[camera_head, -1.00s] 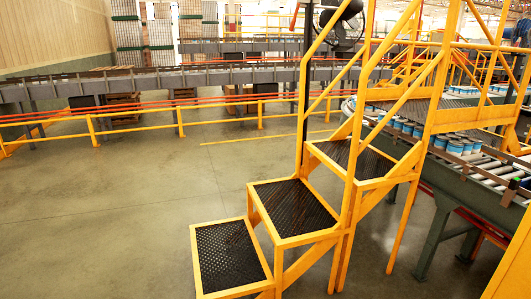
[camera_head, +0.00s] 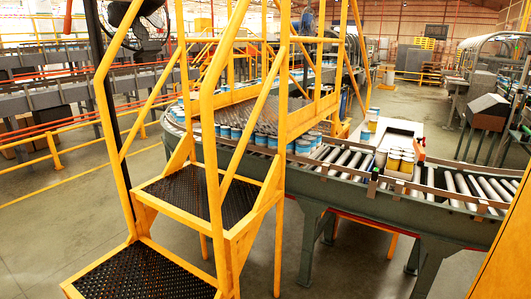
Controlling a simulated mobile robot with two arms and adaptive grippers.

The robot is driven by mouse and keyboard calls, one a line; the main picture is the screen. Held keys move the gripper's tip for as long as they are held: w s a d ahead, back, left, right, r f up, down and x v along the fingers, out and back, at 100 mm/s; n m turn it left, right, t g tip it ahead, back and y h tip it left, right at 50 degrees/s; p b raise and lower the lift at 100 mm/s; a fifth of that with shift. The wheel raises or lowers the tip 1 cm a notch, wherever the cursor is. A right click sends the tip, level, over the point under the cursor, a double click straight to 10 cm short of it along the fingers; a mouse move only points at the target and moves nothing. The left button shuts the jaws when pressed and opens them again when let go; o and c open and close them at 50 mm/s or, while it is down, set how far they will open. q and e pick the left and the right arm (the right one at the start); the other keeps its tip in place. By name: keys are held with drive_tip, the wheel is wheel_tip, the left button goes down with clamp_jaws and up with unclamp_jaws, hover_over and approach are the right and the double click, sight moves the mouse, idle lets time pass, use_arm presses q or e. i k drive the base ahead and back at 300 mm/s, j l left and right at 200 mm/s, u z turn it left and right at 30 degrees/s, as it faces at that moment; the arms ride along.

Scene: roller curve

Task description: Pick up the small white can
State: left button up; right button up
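Several blue and white cans (camera_head: 262,139) stand in a row on the curved conveyor to the left, partly hidden by yellow stair rails. I cannot tell which can is the small white one. Neither of my grippers is in view.
Yellow stairs with black treads (camera_head: 190,195) stand in front of the conveyor at left. Yellow barrier rails (camera_head: 55,150) and more conveyors lie behind. Some grey floor (camera_head: 55,225) is clear at left.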

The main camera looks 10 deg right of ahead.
sight(381, 155)
drive_tip(key=i+l+z, duration=0.35)
drive_tip(key=i+z, duration=0.15)
drive_tip(key=i+l+z, duration=0.1)
drive_tip(key=i+z, duration=0.35)
drive_tip(key=i, duration=0.25)
drive_tip(key=i+j+z, duration=0.1)
drive_tip(key=i+z, duration=0.4)
drive_tip(key=i+l, duration=0.2)
drive_tip(key=i, duration=0.5)
drive_tip(key=i+l+z, duration=0.1)
drive_tip(key=i, duration=0.6)
drive_tip(key=i+l, duration=0.25)
drive_tip(key=i, duration=0.45)
